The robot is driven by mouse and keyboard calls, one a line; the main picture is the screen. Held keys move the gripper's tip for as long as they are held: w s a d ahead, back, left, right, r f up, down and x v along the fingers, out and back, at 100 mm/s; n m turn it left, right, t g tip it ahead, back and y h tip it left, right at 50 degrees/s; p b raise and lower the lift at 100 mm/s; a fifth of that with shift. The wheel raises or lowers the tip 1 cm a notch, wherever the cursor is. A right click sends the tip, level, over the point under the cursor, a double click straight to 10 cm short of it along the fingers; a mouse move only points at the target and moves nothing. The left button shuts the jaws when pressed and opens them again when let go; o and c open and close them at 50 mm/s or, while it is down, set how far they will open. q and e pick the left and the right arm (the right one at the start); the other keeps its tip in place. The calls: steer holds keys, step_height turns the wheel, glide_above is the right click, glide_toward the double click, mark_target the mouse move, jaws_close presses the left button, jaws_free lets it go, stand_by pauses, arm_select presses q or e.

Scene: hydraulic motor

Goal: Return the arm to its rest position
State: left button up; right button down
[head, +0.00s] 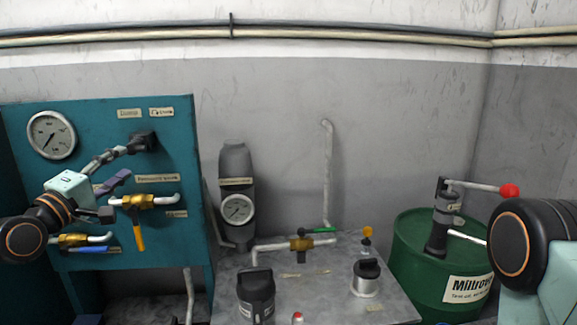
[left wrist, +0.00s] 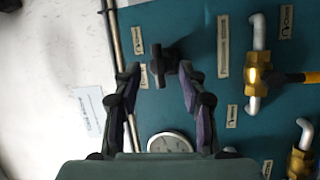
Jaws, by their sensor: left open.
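My left gripper (head: 127,162) reaches in from the left, in front of the teal panel (head: 85,120). Its two fingers with purple inner pads are apart. In the left wrist view the gripper (left wrist: 158,72) holds nothing. A black knob (left wrist: 165,60) on the panel shows between and beyond the fingertips; contact cannot be told. In the head view the knob (head: 143,140) is just past the tips. My right arm (head: 525,240) shows at the right edge; its gripper is out of view.
A pressure gauge (head: 51,135) sits upper left on the panel. Brass valves (head: 140,201) with yellow and blue handles are below the gripper. A metal table (head: 395,308) carries containers. A green drum (head: 410,265) with a red-tipped hand pump (head: 442,215) stands at right.

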arm_select(q)
steer(key=s+d+f+m+g+b, duration=0.2)
steer(key=s+d+f+m+g, duration=0.15)
steer(key=f, duration=0.75)
steer(key=s+d+f+m+g+y+b, duration=0.1)
steer(key=s+d+f+m+g+b, duration=0.3)
steer(key=f, duration=0.6)
steer(key=s+d+f+m+g+b, duration=0.15)
steer(key=d+f, duration=0.35)
steer(key=f, duration=0.6)
steer(key=s+d+f+m+g+b, duration=0.1)
steer(key=s+f+g+b, duration=0.2)
steer(key=s+f, duration=0.7)
steer(key=s+d+f+m+g+y+b, duration=0.1)
steer(key=s+d+f+m+g+b, duration=0.1)
steer(key=s+f, duration=0.8)
steer(key=s+d+f+m+g+y+b, duration=0.1)
steer(key=s+f+g+b, duration=0.4)
steer(key=s+f, duration=0.5)
steer(key=s+d, duration=0.1)
steer(key=s, duration=0.2)
steer(key=shift+d+f+m+g, duration=0.2)
steer(key=shift+f+m+g, duration=0.15)
steer(key=shift+m+g, duration=0.05)
steer(key=shift+c, duration=0.5)
steer(key=shift+w+d, duration=0.1)
steer(key=shift+w, duration=0.05)
